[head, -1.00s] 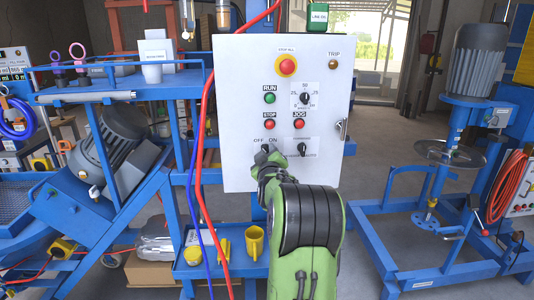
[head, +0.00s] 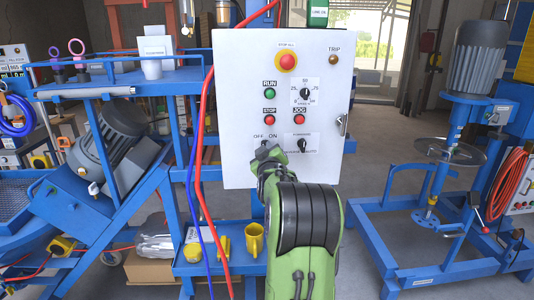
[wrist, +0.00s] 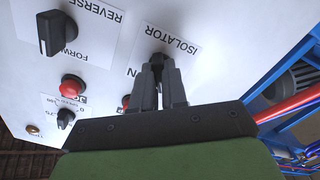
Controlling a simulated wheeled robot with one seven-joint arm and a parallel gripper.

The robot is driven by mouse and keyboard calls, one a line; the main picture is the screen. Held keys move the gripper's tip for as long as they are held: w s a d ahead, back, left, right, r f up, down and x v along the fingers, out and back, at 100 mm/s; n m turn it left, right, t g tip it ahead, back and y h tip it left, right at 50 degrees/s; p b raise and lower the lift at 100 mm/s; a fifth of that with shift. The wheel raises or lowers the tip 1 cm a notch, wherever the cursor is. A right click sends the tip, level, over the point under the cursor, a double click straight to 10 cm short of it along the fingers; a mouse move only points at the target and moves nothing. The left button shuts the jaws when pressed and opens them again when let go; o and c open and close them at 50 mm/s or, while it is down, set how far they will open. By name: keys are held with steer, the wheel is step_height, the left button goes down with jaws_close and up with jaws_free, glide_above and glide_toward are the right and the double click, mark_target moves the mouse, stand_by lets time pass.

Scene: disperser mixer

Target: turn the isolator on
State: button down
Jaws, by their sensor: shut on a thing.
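The isolator knob (wrist: 158,59) is a dark knob on the white control panel (head: 236,95), under the printed word ISOLATOR, which appears upside down in the wrist view. In the head view its OFF and ON labels show, but my gripper (head: 265,150) covers most of the knob. In the wrist view my gripper (wrist: 159,82) has its two dark fingers close together around the knob, shut on it. Which label the knob points to cannot be told, because the fingers hide much of it.
The panel also carries a red stop button (head: 287,61), a green RUN button (head: 270,93), a speed dial (head: 305,94) and a forward/reverse selector (head: 302,145). Red and blue cables (head: 201,160) hang along its left edge. The disperser stand (head: 436,215) is at the right.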

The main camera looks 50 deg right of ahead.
steer(key=shift+w+a+m+b, duration=0.1)
steer(key=shift+m+b, duration=4.3)
steer(key=shift+m, duration=3)
steer(key=c, duration=1.2)
jaws_free()
steer(key=shift+o, duration=0.2)
